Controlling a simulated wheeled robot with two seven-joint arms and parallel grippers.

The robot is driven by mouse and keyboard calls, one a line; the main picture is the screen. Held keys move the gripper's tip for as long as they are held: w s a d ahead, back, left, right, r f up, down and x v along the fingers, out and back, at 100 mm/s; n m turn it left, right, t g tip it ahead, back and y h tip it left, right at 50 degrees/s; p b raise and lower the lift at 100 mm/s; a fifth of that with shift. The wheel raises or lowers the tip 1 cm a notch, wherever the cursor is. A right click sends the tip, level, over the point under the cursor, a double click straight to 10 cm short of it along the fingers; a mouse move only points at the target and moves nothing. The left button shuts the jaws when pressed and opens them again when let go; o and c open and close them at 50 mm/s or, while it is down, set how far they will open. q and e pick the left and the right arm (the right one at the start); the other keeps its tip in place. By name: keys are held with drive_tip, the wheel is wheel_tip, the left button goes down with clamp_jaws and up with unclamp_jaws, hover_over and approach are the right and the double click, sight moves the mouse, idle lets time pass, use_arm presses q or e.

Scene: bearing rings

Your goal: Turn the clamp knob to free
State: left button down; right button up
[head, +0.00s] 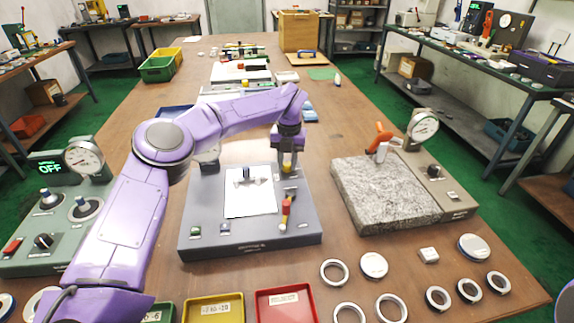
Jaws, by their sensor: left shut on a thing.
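My left arm comes in from the left and reaches over the grey fixture box (200,215). My left gripper (288,160) points down at the box's back right corner. It is shut on a small yellow-topped knob (287,168), which I take to be the clamp knob; the fingers hide much of it. The knob's turned position is too small to read. A white sheet or plate (249,200) lies on the box, with a small dark metal part (246,175) at its back. A red and yellow handle (285,212) stands in front of the knob. My right gripper is not in view.
A granite block (385,195) with an orange lever and a dial gauge (423,126) stands at the right. Several bearing rings (334,272) lie at the front right. Yellow (213,309) and red (286,305) trays are at the front. A display reading OFF (56,168) is at the left.

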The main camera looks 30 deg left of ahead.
sight(289, 163)
use_arm(q)
drive_tip(key=shift+f+n, duration=0.25)
drive_tip(key=shift+n, duration=0.35)
drive_tip(key=shift+b, duration=0.3)
drive_tip(key=c, duration=0.9)
unclamp_jaws()
drive_tip(key=shift+o, duration=0.4)
drive_tip(key=shift+w, duration=0.15)
wheel_tip(289, 163, up, 11)
drive_tip(key=shift+d+f, duration=0.15)
drive_tip(key=shift+f, duration=0.05)
drive_tip(key=shift+w, duration=0.1)
